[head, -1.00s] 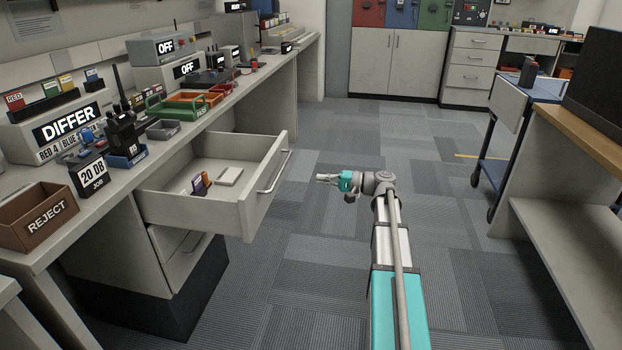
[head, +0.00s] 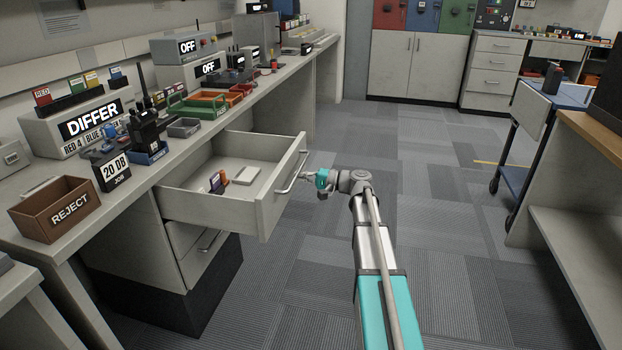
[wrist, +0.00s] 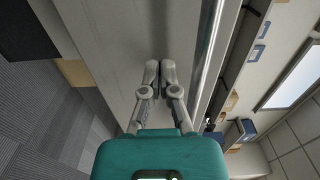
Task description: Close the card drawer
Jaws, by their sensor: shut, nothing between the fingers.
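The card drawer (head: 262,205) stands pulled out below the bench on the left, with a silver bar handle (head: 291,172) on its front. Inside lie a small orange and dark item (head: 218,181) and a pale flat block (head: 244,175). My gripper (head: 306,176) is at the right of the drawer front, close to the handle. In the wrist view, my gripper (wrist: 158,68) is shut and empty, its fingertips together in front of the pale drawer face (wrist: 120,40). The bar handle (wrist: 215,55) runs beside the fingers. I cannot tell whether the fingertips touch the face.
Another drawer (head: 205,250) sits shut below. The bench top holds a brown REJECT bin (head: 60,208), a DIFFER display (head: 90,120) and several trays and radios. A blue cart (head: 520,150) and a wooden-topped desk (head: 590,135) stand at the right. The carpet between is clear.

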